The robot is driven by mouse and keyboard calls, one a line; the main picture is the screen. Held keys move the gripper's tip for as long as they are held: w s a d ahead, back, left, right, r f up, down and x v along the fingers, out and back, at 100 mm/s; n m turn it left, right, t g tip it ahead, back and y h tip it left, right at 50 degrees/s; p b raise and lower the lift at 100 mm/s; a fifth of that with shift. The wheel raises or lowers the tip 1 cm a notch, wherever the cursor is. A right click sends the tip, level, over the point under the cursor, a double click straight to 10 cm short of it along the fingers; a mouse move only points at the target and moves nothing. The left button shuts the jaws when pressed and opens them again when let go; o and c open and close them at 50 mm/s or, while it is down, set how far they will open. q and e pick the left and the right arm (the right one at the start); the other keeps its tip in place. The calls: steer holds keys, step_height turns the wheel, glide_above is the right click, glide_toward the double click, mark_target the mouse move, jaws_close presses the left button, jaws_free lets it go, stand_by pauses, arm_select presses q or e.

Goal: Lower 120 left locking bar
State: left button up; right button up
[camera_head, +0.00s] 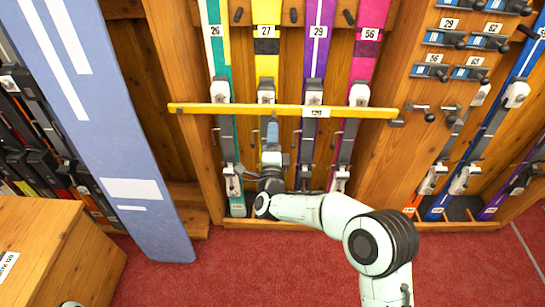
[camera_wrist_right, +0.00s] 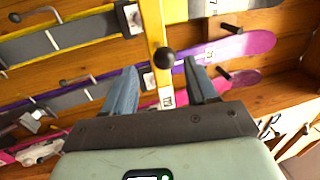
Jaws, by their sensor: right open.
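The yellow locking bar (camera_head: 220,108) lies nearly level across several upright skis in the middle rack bay. Its small white label (camera_head: 316,112) is too small to read surely. My right gripper (camera_head: 272,128) is just below the bar, in front of the yellow ski marked 27. In the right wrist view the yellow bar (camera_wrist_right: 154,22) runs upright in the picture, with a round black knob (camera_wrist_right: 165,57) on it. The open fingers of my right gripper (camera_wrist_right: 162,85) stand to either side of the bar's line. Contact cannot be told. My left gripper is not seen.
A wide blue board (camera_head: 110,130) stands at the left. A wooden box (camera_head: 50,250) is at the lower left. A wooden panel (camera_head: 400,90) with numbered black-handled clamps (camera_head: 445,40) is at the right. Red carpet (camera_head: 250,270) in front is clear.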

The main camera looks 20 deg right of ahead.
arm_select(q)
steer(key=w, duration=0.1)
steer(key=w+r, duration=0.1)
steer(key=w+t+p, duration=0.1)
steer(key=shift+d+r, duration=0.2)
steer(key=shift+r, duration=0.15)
arm_select(e)
steer(key=v, duration=0.8)
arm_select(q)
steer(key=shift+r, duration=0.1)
arm_select(e)
steer(key=shift+s, duration=0.1)
